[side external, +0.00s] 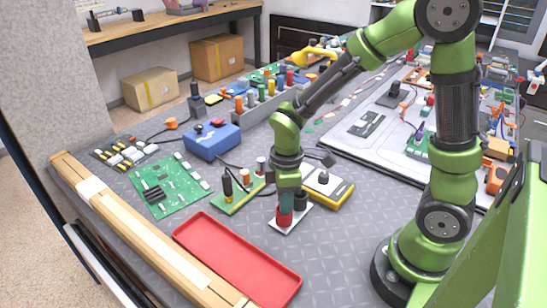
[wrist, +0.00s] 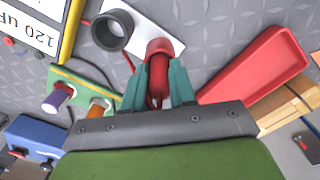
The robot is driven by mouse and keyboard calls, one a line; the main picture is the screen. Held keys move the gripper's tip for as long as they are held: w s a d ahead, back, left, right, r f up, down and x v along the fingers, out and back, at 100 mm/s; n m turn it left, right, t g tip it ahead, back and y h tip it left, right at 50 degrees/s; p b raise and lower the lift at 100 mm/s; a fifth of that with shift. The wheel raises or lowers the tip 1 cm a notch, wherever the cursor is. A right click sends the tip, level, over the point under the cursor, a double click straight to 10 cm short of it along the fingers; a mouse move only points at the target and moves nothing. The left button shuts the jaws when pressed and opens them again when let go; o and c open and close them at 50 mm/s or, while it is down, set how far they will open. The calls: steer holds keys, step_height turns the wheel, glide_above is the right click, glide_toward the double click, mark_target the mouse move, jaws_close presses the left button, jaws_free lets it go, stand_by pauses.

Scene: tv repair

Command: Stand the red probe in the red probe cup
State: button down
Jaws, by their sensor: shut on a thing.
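My gripper (wrist: 159,82) is shut on the red probe (wrist: 158,76), which runs between its two teal fingers in the wrist view. The red probe cup (wrist: 166,46) is right at the fingertips, and the probe's far end overlaps its mouth. I cannot tell how deep the probe sits in it. In the side view my gripper (side external: 287,197) points down right over the red cup (side external: 284,218), hiding the probe. A black cup (wrist: 112,30) stands beside the red one on the same white plate (wrist: 145,22); it also shows in the side view (side external: 301,202).
A red tray (side external: 237,262) lies in front. A small green board with upright posts (side external: 239,195) is left of the cups, and a yellow multimeter (side external: 328,189) is close behind. A blue box (side external: 212,141) and green circuit board (side external: 168,186) are farther left.

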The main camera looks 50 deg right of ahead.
steer(key=c, duration=0.8)
jaws_free()
steer(key=shift+c, duration=0.2)
step_height(320, 180, up, 17)
steer(key=shift+f, duration=0.1)
